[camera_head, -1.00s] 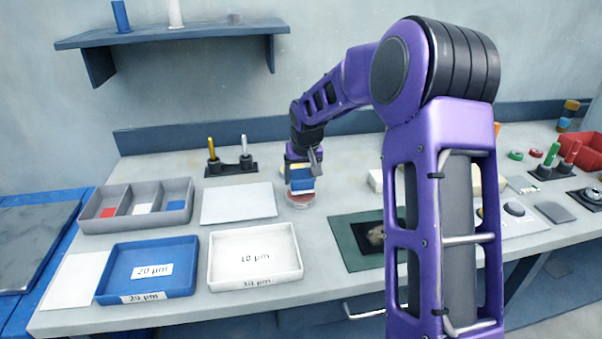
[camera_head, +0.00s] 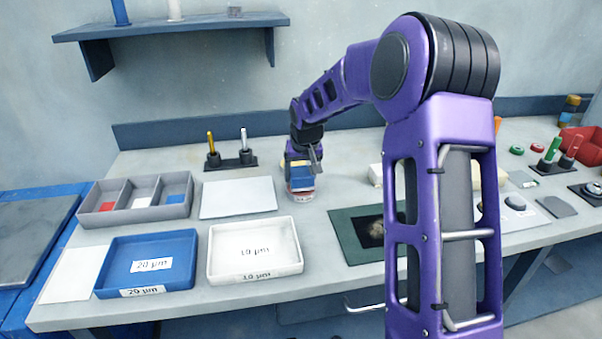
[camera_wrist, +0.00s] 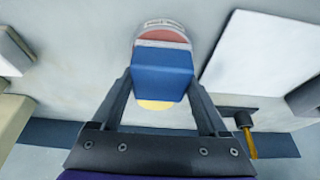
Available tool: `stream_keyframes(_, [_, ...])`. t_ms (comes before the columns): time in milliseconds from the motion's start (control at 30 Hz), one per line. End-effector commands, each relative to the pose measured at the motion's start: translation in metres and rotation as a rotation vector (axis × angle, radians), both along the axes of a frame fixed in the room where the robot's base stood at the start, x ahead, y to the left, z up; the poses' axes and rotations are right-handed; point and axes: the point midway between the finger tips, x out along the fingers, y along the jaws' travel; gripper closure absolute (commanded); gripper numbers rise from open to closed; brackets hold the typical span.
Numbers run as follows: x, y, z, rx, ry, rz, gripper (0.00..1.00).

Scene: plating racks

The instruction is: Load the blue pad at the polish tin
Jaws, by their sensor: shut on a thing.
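My gripper (camera_wrist: 160,100) is shut on the blue pad (camera_wrist: 162,70), a block with a yellow part showing on the near side in the wrist view. The blue pad also shows in the head view (camera_head: 302,179), held at the round polish tin (camera_head: 302,196). The tin has a reddish inside and a pale rim with lettering in the wrist view (camera_wrist: 166,25). The pad covers part of the tin. I cannot tell whether its underside touches the tin's contents.
A white plate (camera_head: 238,198) lies left of the tin, and a three-part grey tray (camera_head: 150,211) stands further left. Blue (camera_head: 118,289) and white (camera_head: 213,272) trays labelled 20 µm and 10 µm sit in front. A green mat (camera_head: 345,243) lies front right. Pens stand in a black holder (camera_head: 231,164) behind.

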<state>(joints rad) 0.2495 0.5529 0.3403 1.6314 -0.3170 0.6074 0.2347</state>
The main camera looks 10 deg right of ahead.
Motion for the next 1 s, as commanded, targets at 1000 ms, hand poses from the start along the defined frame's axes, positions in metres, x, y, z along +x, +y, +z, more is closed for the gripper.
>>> stream_keyframes(1000, [0.0000,0.0001,-0.0092,0.000,0.000,0.000,0.67])
